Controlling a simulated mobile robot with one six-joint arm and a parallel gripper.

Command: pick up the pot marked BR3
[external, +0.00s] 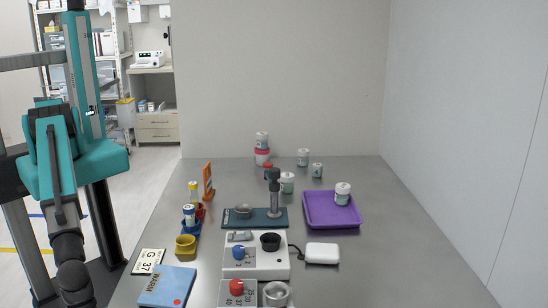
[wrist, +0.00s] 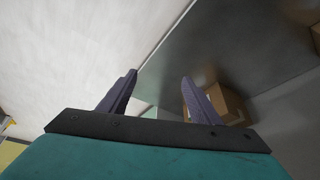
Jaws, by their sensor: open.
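Several small white pots with greenish labels stand at the far part of the grey table (external: 350,270). One pot (external: 262,140) is on top of a pink-lidded container, two pots (external: 303,157) (external: 317,170) stand right of it, and another (external: 287,182) is nearer. One more pot (external: 342,193) is on the purple tray (external: 320,217). The labels are too small to read, so I cannot tell which is BR3. My gripper (wrist: 158,77) is open and empty in the wrist view, with no pot between its fingers. In the external view my arm is at the left, away from the pots.
A dark green board (external: 262,222) with a post, a white control box (external: 255,262), a white case (external: 322,253), a blue book (external: 167,287) and an orange stand (external: 208,183) crowd the table's middle and left. Its right side is clear. Cardboard boxes (wrist: 228,103) show in the wrist view.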

